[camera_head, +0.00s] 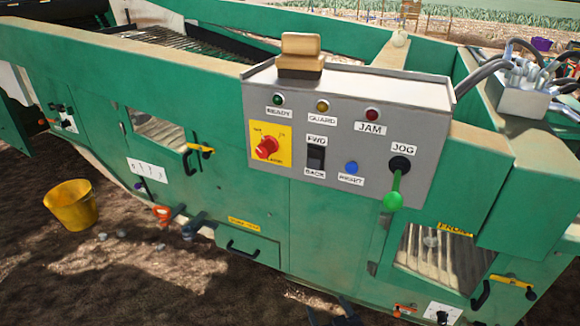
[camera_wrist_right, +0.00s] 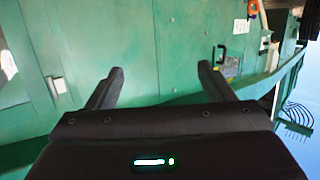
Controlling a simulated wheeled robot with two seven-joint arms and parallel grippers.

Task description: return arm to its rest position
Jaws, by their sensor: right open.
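My right gripper (camera_head: 334,312) shows only as dark fingertips at the bottom edge of the head view, in front of the green machine's lower side. In the right wrist view my right gripper (camera_wrist_right: 160,74) is open, its two dark fingers spread apart with nothing between them. The green machine wall (camera_wrist_right: 170,35) lies beyond the fingers. My left gripper is not in the head view.
The green machine (camera_head: 225,215) fills most of the head view. Its grey control box (camera_head: 350,90) carries a red switch (camera_head: 266,148) and a green jog lever (camera_head: 393,190). A yellow bucket (camera_head: 71,205) stands on the soil at left.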

